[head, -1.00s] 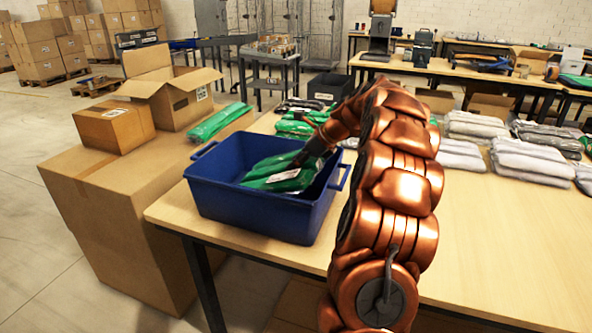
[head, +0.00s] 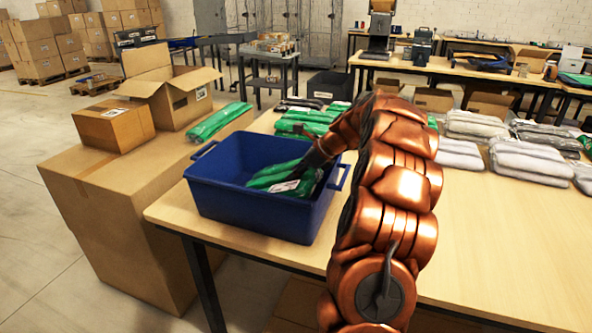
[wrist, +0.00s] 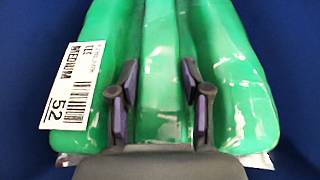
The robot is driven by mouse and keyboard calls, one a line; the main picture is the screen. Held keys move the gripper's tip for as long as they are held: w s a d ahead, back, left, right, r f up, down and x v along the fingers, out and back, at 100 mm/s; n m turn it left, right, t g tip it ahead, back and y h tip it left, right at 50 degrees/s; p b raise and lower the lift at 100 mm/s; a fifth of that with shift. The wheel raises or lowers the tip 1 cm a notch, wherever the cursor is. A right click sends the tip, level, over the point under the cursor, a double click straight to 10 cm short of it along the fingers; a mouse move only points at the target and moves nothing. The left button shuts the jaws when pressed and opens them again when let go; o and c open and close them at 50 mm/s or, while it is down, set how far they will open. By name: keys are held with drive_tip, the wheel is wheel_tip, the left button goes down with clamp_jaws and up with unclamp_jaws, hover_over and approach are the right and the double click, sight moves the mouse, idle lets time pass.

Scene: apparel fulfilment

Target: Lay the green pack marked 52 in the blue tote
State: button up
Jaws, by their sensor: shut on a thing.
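The green pack marked 52 (wrist: 232,75) fills the wrist view, its white label reading MEDIUM and 52 at its left. In the head view the green pack (head: 272,179) is inside the blue tote (head: 252,214), below the rim and toward the right side. My gripper (wrist: 161,95) is shut on the pack, pinching a raised fold of it between the two fingers. In the head view my gripper (head: 310,166) reaches down into the tote and its fingertips are hard to make out. Blue tote surface (wrist: 25,25) shows around the pack; whether the pack touches the tote floor cannot be told.
More green packs (head: 305,122) lie behind the tote, and grey packs (head: 530,160) at the right. An open carton (head: 180,100) stands at the back left. The table front right is clear.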

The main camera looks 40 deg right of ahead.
drive_tip(key=o, duration=1.3)
drive_tip(key=shift+r, duration=0.15)
drive_tip(key=shift+r+b, duration=0.25)
drive_tip(key=shift+b, duration=0.2)
drive_tip(key=v, duration=1.2)
drive_tip(key=s+a+f+n+g, duration=0.1)
drive_tip(key=s+a+n+g, duration=0.3)
drive_tip(key=a, duration=0.6)
drive_tip(key=s+a+f+n, duration=0.1)
drive_tip(key=a+n, duration=0.5)
drive_tip(key=a, duration=0.4)
drive_tip(key=s+a+f+n+g, duration=0.1)
drive_tip(key=s+a+n+g, duration=0.2)
drive_tip(key=a, duration=0.7)
drive_tip(key=s+a+f+n+g+h, duration=0.1)
drive_tip(key=s+a+f+n, duration=0.1)
drive_tip(key=s+n, duration=0.3)
drive_tip(key=s+a+f+n+h, duration=0.1)
drive_tip(key=s+f+n, duration=0.3)
drive_tip(key=s, duration=0.8)
drive_tip(key=s+a+f+n+g+h, duration=0.1)
drive_tip(key=s+a+f+n+h, duration=0.1)
drive_tip(key=s+a+f+n, duration=0.2)
drive_tip(key=shift+s+f+n+g, duration=0.1)
drive_tip(key=shift+s+n+g, duration=0.2)
drive_tip(key=shift+s+n, duration=1.9)
